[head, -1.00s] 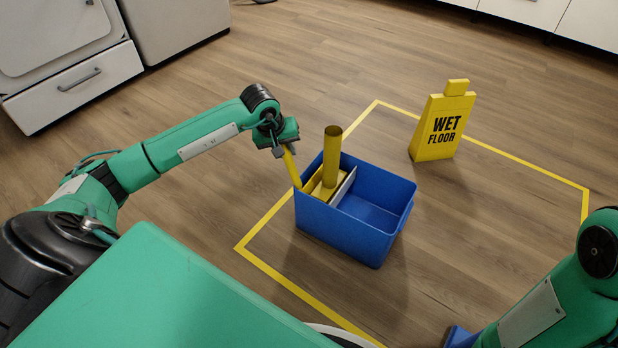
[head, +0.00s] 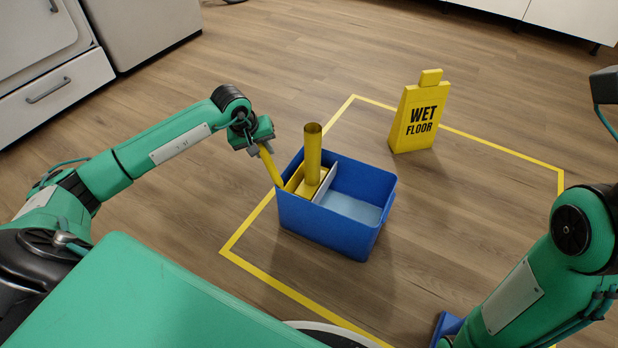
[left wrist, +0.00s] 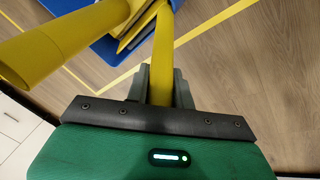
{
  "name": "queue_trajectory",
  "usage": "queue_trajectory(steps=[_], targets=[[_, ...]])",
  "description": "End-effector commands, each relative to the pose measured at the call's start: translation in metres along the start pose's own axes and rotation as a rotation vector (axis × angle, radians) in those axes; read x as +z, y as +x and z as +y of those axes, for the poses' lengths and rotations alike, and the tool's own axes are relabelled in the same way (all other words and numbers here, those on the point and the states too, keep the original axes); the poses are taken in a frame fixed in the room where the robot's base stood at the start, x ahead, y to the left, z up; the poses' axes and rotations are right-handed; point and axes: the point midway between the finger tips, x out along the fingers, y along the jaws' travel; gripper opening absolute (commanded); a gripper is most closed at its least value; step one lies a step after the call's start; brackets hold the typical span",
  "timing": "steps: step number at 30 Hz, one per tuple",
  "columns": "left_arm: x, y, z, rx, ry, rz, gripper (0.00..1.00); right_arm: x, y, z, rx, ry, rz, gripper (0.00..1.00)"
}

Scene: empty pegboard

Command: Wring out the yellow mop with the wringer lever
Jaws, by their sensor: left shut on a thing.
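The yellow mop (head: 313,160) stands upright as a thick yellow pole in the wringer compartment at the left of the blue bucket (head: 325,232). Its head is hidden in there. The pole also crosses the upper left of the left wrist view (left wrist: 65,38). The yellow wringer lever (head: 272,168) slants up and left from the bucket's left end. My left gripper (head: 263,149) is shut on the lever's upper end, outside the bucket. In the left wrist view the lever (left wrist: 162,60) runs between its fingers. My right gripper is out of view; only my right arm shows.
A yellow "WET FLOOR" sign (head: 418,118) stands behind and right of the bucket. Yellow tape (head: 480,141) marks the wooden floor. A blue object (head: 446,326) is partly hidden by my right arm. White cabinets (head: 50,75) stand at the back left.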

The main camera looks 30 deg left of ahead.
Motion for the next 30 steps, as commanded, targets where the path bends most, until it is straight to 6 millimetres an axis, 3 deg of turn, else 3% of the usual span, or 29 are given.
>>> queue_trajectory(steps=[21,30], targets=[[0.022,-0.003,0.03,-0.215,0.093,0.15,0.09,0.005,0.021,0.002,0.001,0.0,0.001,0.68],[0.025,-0.003,0.034,-0.253,0.105,0.178,0.09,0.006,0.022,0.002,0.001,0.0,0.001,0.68]])
